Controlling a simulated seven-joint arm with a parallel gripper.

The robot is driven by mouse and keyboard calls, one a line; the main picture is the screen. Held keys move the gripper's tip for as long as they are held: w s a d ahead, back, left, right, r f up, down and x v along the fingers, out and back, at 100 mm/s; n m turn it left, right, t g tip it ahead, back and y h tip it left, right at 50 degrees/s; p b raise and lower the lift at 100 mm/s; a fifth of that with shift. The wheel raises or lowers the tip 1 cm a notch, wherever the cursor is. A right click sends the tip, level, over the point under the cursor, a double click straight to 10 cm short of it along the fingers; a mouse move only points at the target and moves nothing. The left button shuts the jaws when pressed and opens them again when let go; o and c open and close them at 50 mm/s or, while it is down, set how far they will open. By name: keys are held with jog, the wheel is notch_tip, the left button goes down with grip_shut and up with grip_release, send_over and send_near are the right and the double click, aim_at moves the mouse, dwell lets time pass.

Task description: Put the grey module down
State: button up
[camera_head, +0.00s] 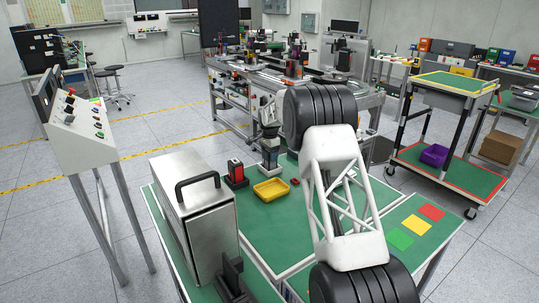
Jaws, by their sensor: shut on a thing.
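My gripper (269,134) points down over the far side of the green-topped table (262,232), left of my arm's elbow. It is shut on a small grey module (268,156), which is upright behind the yellow tray. The gripper is small here and partly behind my arm, so the fingers are hard to make out. I cannot tell whether the module's bottom touches the table.
A yellow tray (271,190) lies in front of the module, and a black-and-red module (236,174) stands to its left. A silver box with a handle (205,222) fills the table's left side. Green (401,239), yellow (415,225) and red (432,212) squares lie at right.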

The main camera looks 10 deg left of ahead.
jog(key=o, duration=1)
jog(key=shift+r, duration=0.15)
notch_tip(320, 180, up, 12)
dwell(0.9)
